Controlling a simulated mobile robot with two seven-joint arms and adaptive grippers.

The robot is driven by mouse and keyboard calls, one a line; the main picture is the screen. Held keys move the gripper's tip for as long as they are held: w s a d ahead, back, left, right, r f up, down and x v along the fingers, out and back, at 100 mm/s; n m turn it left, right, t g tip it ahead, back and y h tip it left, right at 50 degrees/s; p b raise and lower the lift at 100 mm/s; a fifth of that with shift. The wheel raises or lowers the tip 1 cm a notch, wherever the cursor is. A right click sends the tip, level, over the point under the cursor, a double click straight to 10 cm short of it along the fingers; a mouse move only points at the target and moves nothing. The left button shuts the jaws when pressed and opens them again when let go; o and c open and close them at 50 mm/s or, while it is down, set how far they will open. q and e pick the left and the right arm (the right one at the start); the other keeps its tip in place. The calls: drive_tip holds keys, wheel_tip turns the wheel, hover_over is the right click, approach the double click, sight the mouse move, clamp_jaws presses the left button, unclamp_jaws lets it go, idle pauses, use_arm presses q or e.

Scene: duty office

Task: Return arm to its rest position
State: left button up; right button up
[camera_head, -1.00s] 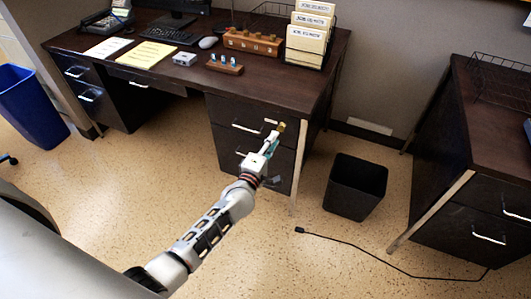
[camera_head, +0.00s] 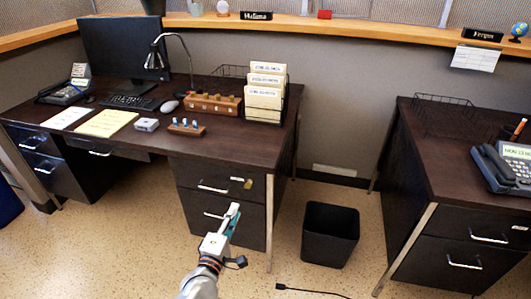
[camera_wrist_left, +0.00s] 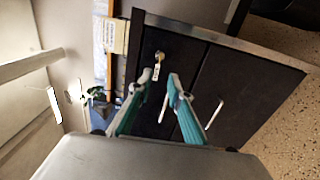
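My left gripper (camera_head: 232,208) is in front of the desk's right-hand drawers (camera_head: 210,180), below and slightly left of the brass-coloured key piece (camera_head: 248,183) on the upper drawer front. In the left wrist view, its two teal fingers (camera_wrist_left: 160,80) have a narrow gap between the tips, with nothing held between them. The brass key piece with a pale tag (camera_wrist_left: 156,66) shows beyond the tips, apart from them. The drawers look shut. Only the end of my left arm (camera_head: 200,285) shows at the bottom of the head view. My right gripper is not in view.
A black waste bin (camera_head: 330,234) stands on the floor right of the drawers. A second desk (camera_head: 445,170) with a phone (camera_head: 505,165) is at the right. A dark cable (camera_head: 310,291) lies on the floor. The dark desktop (camera_head: 225,145) holds files, a wooden stamp rack and papers.

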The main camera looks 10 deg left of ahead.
use_arm(q)
drive_tip(key=s+d+f+m+g+h+p, duration=0.1)
drive_tip(key=s+m+g+p, duration=0.2)
drive_tip(key=s+m, duration=0.8)
drive_tip(key=s+d+f+m+g+h+p, duration=0.1)
drive_tip(key=s+m+g+p, duration=0.3)
drive_tip(key=s+m, duration=0.7)
drive_tip(key=s+d+f+p, duration=0.1)
drive_tip(key=s, duration=0.8)
drive_tip(key=shift+s+f, duration=0.2)
drive_tip(key=shift+s, duration=0.05)
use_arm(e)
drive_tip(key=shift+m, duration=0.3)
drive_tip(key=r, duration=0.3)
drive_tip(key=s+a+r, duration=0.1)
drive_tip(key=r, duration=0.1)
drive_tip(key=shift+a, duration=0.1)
use_arm(q)
drive_tip(key=shift+d, duration=0.1)
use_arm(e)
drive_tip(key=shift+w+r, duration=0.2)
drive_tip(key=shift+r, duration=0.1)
use_arm(q)
drive_tip(key=shift+c, duration=0.4)
